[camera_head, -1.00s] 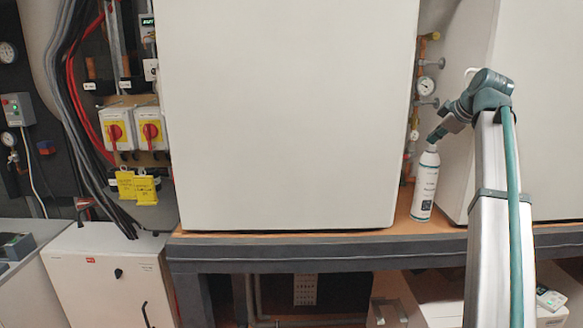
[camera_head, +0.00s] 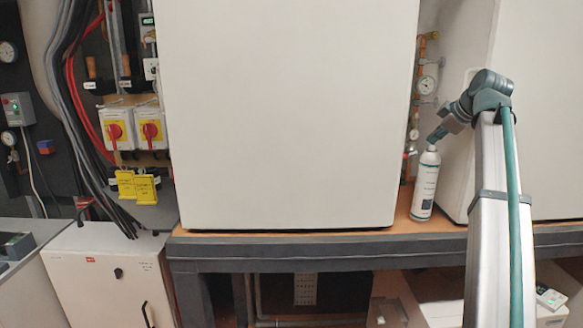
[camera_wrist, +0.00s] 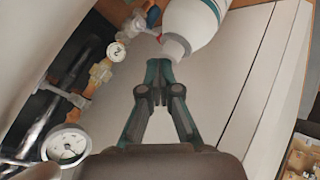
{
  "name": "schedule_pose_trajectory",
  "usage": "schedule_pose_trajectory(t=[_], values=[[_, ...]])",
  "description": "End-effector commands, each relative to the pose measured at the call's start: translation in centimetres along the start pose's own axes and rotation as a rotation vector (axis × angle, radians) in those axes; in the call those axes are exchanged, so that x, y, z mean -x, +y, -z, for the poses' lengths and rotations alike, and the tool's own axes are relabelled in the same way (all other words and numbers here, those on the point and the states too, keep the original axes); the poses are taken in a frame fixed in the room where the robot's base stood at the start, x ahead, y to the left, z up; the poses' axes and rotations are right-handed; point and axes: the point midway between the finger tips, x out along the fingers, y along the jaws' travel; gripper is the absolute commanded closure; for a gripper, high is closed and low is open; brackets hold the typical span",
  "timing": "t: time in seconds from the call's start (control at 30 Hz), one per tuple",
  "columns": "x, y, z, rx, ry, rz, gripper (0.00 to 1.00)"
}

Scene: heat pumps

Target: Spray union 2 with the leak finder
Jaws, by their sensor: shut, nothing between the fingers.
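The leak finder looks to be the white spray can (camera_head: 426,188) with a dark teal band, standing on the orange bench top at the mouth of the gap between two white cabinets. Its white body and grey top also show in the wrist view (camera_wrist: 200,22). My gripper (camera_head: 434,138) is just above the can's top in the head view. In the wrist view the fingertips (camera_wrist: 157,66) are together, empty, and beside the can's grey top; I cannot tell whether they touch it. Brass fittings (camera_wrist: 101,74) sit on the pipework in the gap. I see no label marking union 2.
A large pressure gauge (camera_wrist: 66,145) and a smaller gauge (camera_wrist: 116,51) stick out from the pipework. The big white cabinet (camera_head: 290,110) closes the gap's left side, another cabinet its right. The bench's front strip (camera_head: 320,238) is clear left of the can.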

Motion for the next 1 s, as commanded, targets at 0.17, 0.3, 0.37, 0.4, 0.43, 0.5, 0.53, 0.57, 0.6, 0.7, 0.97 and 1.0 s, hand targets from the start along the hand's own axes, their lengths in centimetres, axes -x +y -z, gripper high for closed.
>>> schedule_pose_trajectory(t=[0.17, 0.3, 0.37, 0.4, 0.43, 0.5, 0.53, 0.57, 0.6, 0.7, 0.97, 1.0], values=[[0.1, 0.1, 0.0, -0.001, -0.001, 0.0, 1.0], [0.1, 0.1, 0.1, 0.0, -0.001, 0.0, 1.0], [0.2, 0.2, 0.1, 0.0, 0.0, 0.0, 1.0], [0.3, 0.3, 0.2, 0.0, 0.0, 0.0, 1.0], [0.4, 0.4, 0.3, 0.0, 0.0, -0.001, 1.0], [0.7, 0.6, 0.5, 0.0, 0.0, -0.001, 1.0], [0.9, 0.8, 0.7, 0.0, 0.0, -0.001, 1.0], [1.1, 0.9, 0.8, 0.0, 0.0, -0.001, 1.0], [1.3, 1.1, 1.0, 0.0, 0.0, -0.001, 1.0], [2.0, 1.6, 1.5, 0.0, 0.001, -0.001, 1.0], [3.6, 2.8, 2.7, 0.001, 0.001, -0.001, 1.0], [3.9, 2.9, 2.8, 0.001, 0.001, -0.001, 1.0]])
